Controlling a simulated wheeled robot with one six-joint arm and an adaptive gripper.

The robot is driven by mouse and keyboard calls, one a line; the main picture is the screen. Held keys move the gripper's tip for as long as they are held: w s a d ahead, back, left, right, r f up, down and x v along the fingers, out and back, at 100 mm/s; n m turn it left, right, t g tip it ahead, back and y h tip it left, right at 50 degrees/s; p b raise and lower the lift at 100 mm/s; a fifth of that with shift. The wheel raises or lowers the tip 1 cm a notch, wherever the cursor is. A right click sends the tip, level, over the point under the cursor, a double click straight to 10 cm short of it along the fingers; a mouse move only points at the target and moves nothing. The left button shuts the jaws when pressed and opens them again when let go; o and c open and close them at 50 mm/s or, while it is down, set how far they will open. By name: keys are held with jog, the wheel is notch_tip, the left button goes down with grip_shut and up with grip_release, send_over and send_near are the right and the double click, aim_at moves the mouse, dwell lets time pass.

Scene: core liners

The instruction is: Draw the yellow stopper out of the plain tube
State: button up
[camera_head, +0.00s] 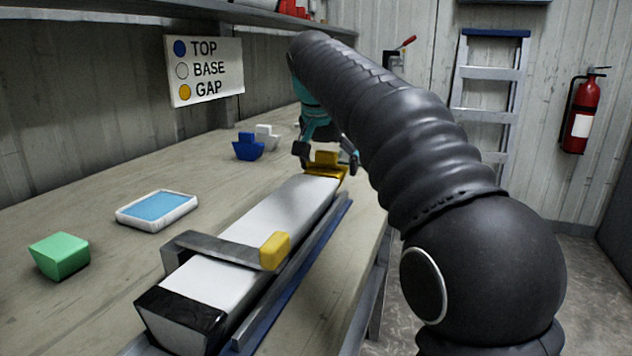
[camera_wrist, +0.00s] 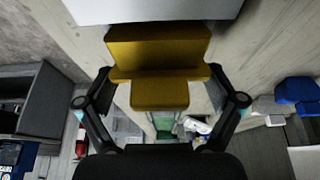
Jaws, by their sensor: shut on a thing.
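The plain tube (camera_head: 262,218) is a long white square-sided liner lying lengthwise on the bench. Its near end is dark and glossy. The yellow stopper (camera_head: 326,170) is at the tube's far end. In the wrist view the stopper (camera_wrist: 160,50) has a wide body and a narrower grip tab, and lies right against the white tube end (camera_wrist: 150,10). I cannot tell how much of it sits inside the tube. My gripper (camera_head: 326,158) is shut on the stopper, with one finger on each side; its fingers also show in the wrist view (camera_wrist: 160,76).
A grey bar with a yellow knob (camera_head: 275,250) crosses the tube near its front end. Blue (camera_head: 249,147) and white (camera_head: 266,137) stoppers, a blue-topped tray (camera_head: 157,211) and a green block (camera_head: 60,256) stand to the left. A sign (camera_head: 205,71) reads TOP, BASE, GAP.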

jog(key=shift+r, duration=2.7)
